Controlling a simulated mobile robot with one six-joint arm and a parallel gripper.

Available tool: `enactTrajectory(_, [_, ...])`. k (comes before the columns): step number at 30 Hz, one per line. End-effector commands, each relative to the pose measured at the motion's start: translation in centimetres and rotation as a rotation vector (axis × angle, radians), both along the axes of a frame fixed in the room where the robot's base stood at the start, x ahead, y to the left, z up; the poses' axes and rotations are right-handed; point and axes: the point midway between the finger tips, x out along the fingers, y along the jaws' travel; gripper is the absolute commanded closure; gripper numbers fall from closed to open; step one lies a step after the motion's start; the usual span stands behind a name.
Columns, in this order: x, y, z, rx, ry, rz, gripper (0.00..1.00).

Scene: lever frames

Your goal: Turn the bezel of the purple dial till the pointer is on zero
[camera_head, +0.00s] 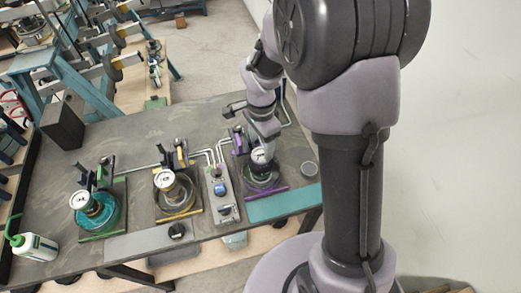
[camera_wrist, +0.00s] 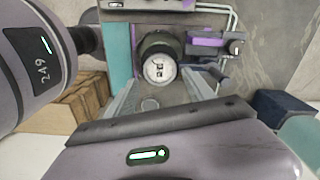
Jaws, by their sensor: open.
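The purple dial (camera_head: 261,155) has a round white face with dark marks and sits on the fixture with purple trim at the right of the bench. The dial also shows in the wrist view (camera_wrist: 158,69), with a dark ring around its face. The pointer is too small to read. My gripper (camera_head: 264,141) is over this fixture, close to the dial. In the wrist view my gripper (camera_wrist: 163,84) is open, its two fingers reaching toward the dial from either side. I cannot tell whether they touch the bezel.
A yellow-trimmed fixture (camera_head: 178,215) and a green-trimmed fixture (camera_head: 101,235) with similar dials stand to the left. A grey control box (camera_head: 221,205) is between the yellow and purple ones. A white bottle (camera_head: 37,247) stands at the left edge. A teal mat (camera_head: 285,203) lies in front.

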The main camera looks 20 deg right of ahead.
Motion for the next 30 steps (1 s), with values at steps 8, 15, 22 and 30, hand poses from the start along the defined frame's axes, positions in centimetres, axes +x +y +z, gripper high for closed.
enactTrajectory(8, [0.0,0.0,-3.5,0.0,-0.001,0.0,0.38])
enactTrajectory(15, [0.0,0.0,-3.8,0.001,-0.002,0.001,0.38])
enactTrajectory(22, [0.0,0.0,-3.7,0.0,-0.002,0.001,0.7])
enactTrajectory(30, [0.0,0.0,-3.7,0.0,-0.002,0.012,0.88])
